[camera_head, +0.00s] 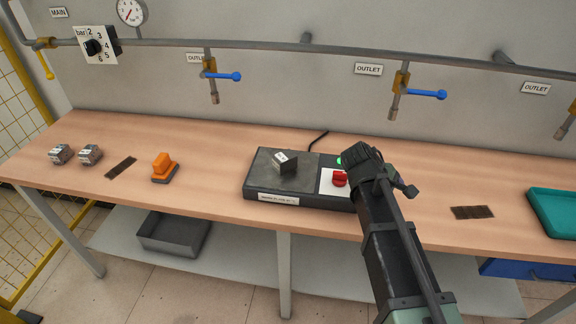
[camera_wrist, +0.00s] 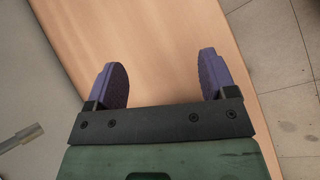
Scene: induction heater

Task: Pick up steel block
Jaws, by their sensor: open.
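Two more small metal blocks stand at the left end of the bench, one outer (camera_head: 60,154) and one inner (camera_head: 90,155). In the wrist view my gripper (camera_wrist: 163,80) is open, with two purple pads apart and nothing between them. It is over bare wooden bench top. In the head view my arm is to the right of the heater, and the fingertips cannot be made out there.
The heater has a red knob (camera_head: 340,179) and a green light. An orange object (camera_head: 163,166) stands on the wooden bench (camera_head: 215,150), with dark mats (camera_head: 121,167) (camera_head: 472,212) lying flat. A teal tray (camera_head: 552,212) is at right. Pipes with blue-handled valves (camera_head: 222,76) run behind.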

